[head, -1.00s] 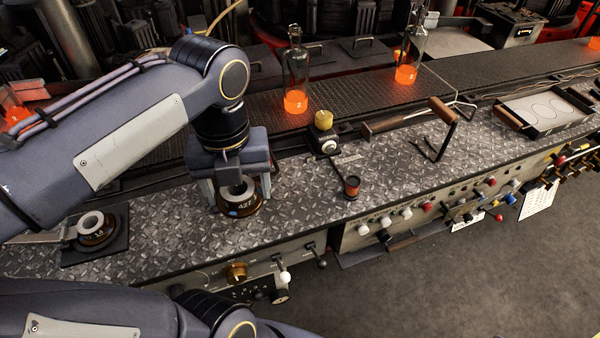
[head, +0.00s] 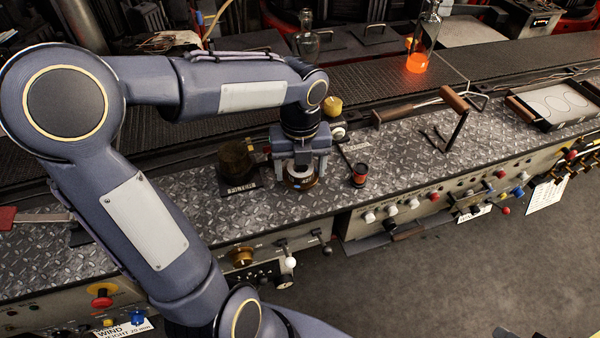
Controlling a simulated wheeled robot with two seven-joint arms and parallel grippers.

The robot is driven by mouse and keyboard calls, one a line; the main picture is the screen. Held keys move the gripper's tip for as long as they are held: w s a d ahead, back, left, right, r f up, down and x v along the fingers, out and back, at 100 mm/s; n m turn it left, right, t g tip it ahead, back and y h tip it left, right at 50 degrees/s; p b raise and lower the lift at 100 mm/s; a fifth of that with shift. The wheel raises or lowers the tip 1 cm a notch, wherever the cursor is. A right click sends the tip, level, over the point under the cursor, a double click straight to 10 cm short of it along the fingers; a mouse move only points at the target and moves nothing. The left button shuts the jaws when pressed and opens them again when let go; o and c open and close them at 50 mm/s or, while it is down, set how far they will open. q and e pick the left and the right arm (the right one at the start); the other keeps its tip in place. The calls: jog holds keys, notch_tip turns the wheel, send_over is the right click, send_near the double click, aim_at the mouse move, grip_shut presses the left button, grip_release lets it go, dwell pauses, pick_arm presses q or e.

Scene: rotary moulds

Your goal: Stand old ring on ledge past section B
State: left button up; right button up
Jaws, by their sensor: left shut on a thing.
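My left gripper (head: 300,160) points down over the patterned metal bench top (head: 400,180) and is shut on a brown ring-shaped piece with a pale metal centre (head: 301,183). In the earlier frame this ring bears the number 427; the number is too small to read now. The ring is upright, just left of a small dark-red cup (head: 360,175). I cannot tell whether it touches the bench. A dark amber round mould (head: 236,160) stands on a black plate to its left. No section B lettering is readable. My right gripper is out of view.
A yellow-topped knob (head: 332,106) stands behind the gripper. A handled tool (head: 452,112) and a tray (head: 555,104) lie right. Levers and knobs line the front panel.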

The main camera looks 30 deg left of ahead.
pick_arm(q)
jog(key=shift+f, duration=1)
jog(key=shift+f, duration=0.2)
jog(key=o, duration=1.2)
